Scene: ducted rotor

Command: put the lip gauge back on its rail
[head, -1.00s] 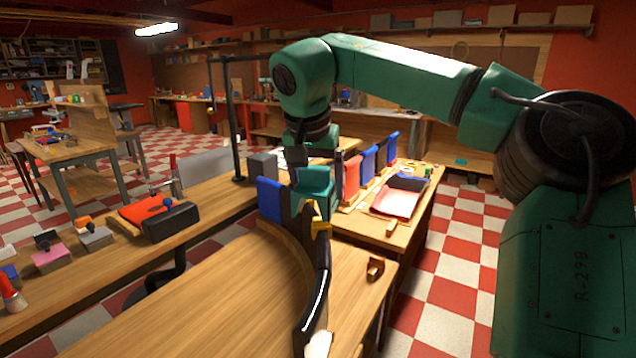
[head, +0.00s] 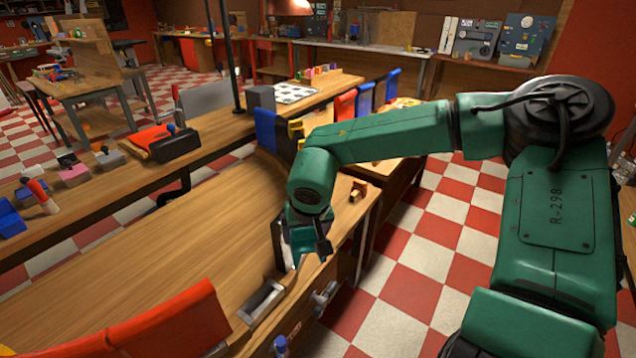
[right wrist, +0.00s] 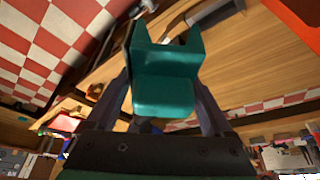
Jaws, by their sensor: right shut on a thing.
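The lip gauge (right wrist: 165,92), a teal block with a notch between two upright ends, sits between the fingers of my right gripper in the right wrist view. My right gripper (head: 286,252) is shut on it. In the head view the gripper hangs low over the right edge of the curved wooden bench (head: 175,245), and my arm and gripper largely hide the gauge. A grey metal piece with a shallow trough (head: 262,299) is fixed at the bench edge, just below and left of the gripper. I cannot tell whether this is the rail. My left gripper is not in view.
A red panel (head: 172,326) stands at the near left of the bench. A blue-capped item (head: 281,346) is at the bottom edge. The middle of the bench top is clear.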

